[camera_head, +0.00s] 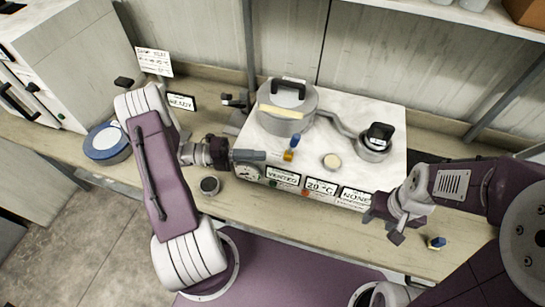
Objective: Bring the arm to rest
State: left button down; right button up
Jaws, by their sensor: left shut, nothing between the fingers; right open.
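My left arm comes in from the left. Its gripper (249,155) is shut and empty, pointing right in front of the white apparatus box (375,112), near its front left edge. My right arm comes in from the right. Its gripper (382,226) is open and empty, over the front part of the bench near the right end of the box front.
The box carries a lidded grey pot (283,122) piped to a smaller vessel (372,153), a pale round piece (332,161) and a blue-and-orange piece (291,148). A blue-rimmed tin (106,142), dark cup (209,185) and small blue-yellow piece (436,243) stand on the bench.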

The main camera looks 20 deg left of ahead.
pick_arm(q)
jog(key=s+d+r+m+g+y+b, duration=0.1)
jog(key=s+d+r+m+g+b, duration=0.25)
jog(key=d+m+g, duration=0.5)
jog(key=s+d+f+m+g+y+b, duration=0.25)
jog(key=s+d+m+y, duration=0.25)
jog(key=s+m+y, duration=0.25)
jog(key=s+a+f+m+t+y, duration=0.35)
jog(key=a+f+m+y, duration=0.2)
jog(key=m, duration=0.45)
jog(key=w+a+f+m+t+y, duration=0.2)
jog(key=a+m, duration=0.4)
jog(key=m, duration=0.7)
jog(key=w+t+y, duration=0.1)
jog(key=w, duration=0.1)
jog(key=shift+w+f+t, duration=0.3)
jog(key=shift+w+t, duration=0.05)
jog(key=shift+w, duration=0.05)
